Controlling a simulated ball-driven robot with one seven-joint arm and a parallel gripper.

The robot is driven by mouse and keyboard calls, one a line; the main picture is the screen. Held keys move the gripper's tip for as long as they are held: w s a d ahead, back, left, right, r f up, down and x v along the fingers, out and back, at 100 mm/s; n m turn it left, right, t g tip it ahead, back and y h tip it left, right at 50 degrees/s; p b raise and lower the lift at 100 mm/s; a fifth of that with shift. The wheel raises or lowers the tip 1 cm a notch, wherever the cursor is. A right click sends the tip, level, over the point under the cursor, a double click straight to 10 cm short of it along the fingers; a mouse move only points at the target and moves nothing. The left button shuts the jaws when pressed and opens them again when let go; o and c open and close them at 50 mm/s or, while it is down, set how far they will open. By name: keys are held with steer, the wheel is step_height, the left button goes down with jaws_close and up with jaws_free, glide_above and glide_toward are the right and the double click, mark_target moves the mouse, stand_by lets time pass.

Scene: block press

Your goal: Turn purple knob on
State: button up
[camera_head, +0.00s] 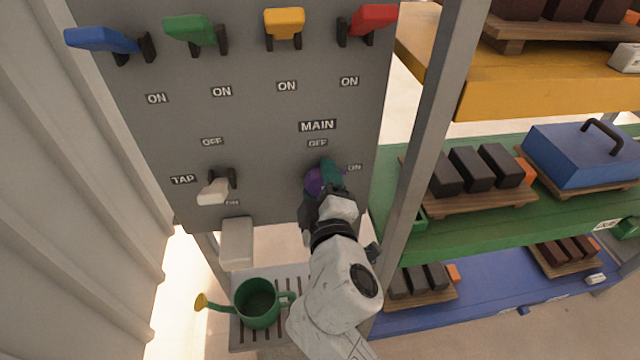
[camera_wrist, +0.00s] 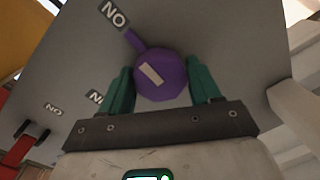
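The purple knob (camera_head: 313,182) sits low on the grey panel, below the MAIN and OFF labels, and is partly hidden by my gripper (camera_head: 328,178). In the wrist view the purple knob (camera_wrist: 168,82) has a pale stripe on its face. Its purple pointer is toward an ON label (camera_wrist: 113,15), which appears upside down there. The green fingers of my gripper (camera_wrist: 161,88) stand on either side of the knob, close against its sides, and look shut on it. The OFF label (camera_head: 317,143) shows above the knob in the head view.
Blue (camera_head: 103,40), green (camera_head: 195,31), yellow (camera_head: 284,23) and red (camera_head: 368,22) levers line the panel above. A white TAP lever (camera_head: 212,192) is to the left. A green watering can (camera_head: 258,303) stands below. A grey shelf post (camera_head: 425,130) rises close to my arm's right.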

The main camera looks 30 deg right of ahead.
steer(key=o, duration=0.3)
steer(key=b+v, duration=0.1)
steer(key=v, duration=0.9)
steer(key=shift+s+a, duration=0.15)
steer(key=shift+s, duration=0.25)
